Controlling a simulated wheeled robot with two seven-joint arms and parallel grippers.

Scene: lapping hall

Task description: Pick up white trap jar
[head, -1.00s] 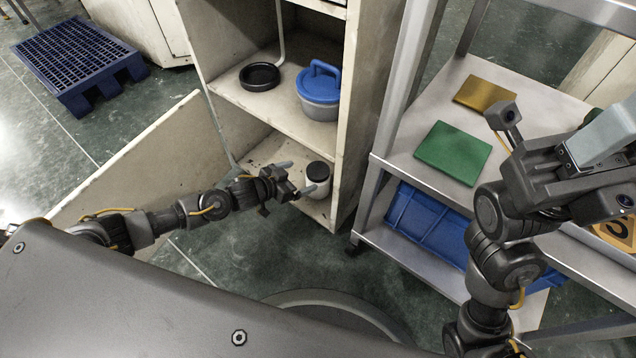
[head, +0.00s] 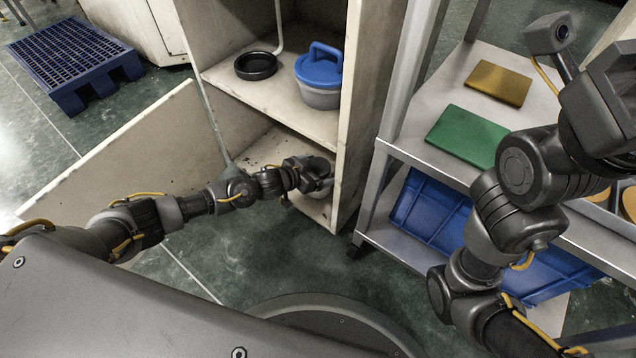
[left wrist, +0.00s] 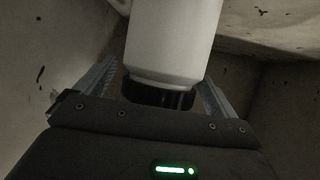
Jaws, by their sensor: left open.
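The white trap jar (left wrist: 172,40) with a black lid (left wrist: 158,95) fills the middle of the left wrist view. It stands between the two fingers of my left gripper (left wrist: 158,88), which is open, with a gap visible at each side of the lid. In the head view my left gripper (head: 314,172) is inside the lower compartment of the cabinet and hides most of the jar (head: 327,189). My right arm is at the right edge of the head view, and its fingers cannot be made out.
The cabinet's shelf (head: 285,103) above holds a black dish (head: 256,66) and a blue-lidded pot (head: 319,78). The cabinet's right side wall is close beside the jar. A metal rack with a green block (head: 466,136), a gold block (head: 498,83) and a blue bin (head: 430,218) stands to the right.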

